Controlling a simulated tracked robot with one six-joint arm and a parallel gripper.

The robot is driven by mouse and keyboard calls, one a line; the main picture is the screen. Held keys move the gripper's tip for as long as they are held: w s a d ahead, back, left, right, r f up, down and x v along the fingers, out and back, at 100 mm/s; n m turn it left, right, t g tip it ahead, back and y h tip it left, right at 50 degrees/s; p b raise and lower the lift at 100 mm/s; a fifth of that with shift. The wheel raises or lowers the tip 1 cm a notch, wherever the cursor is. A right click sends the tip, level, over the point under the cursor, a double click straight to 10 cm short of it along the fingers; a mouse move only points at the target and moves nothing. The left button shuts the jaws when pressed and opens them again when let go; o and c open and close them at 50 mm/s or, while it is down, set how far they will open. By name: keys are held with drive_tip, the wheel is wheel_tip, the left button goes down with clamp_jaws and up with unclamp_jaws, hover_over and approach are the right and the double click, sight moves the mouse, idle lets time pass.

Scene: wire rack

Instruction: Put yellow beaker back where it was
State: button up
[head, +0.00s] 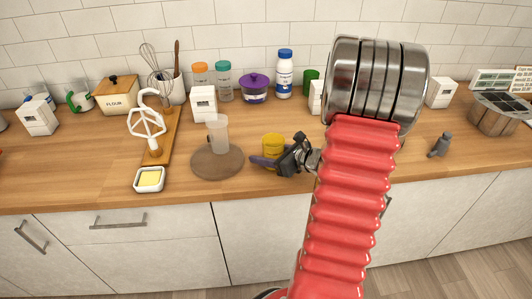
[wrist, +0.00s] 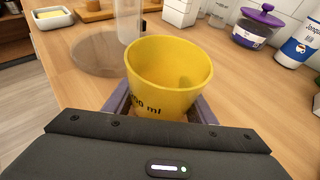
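The yellow beaker (head: 273,146) is at the middle of the counter, right of a round brown board (head: 217,168). In the wrist view the beaker (wrist: 168,75) is open-topped, looks empty and has dark volume print on its near side. My gripper (head: 266,162) reaches it from the right. Its purple fingers (wrist: 163,108) lie along both sides of the beaker and appear closed against its wall. The beaker's base is hidden by the gripper, so I cannot tell whether it touches the counter.
A clear beaker (head: 217,135) stands on the round board, close left. Jars, a purple-lidded pot (head: 254,90) and white boxes line the back. A grey weight (head: 440,145) stands at right.

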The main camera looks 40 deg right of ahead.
drive_tip(key=o, duration=0.4)
drive_tip(key=shift+r, duration=0.15)
drive_tip(key=v, duration=1.2)
drive_tip(key=shift+r, duration=0.1)
idle(0.7)
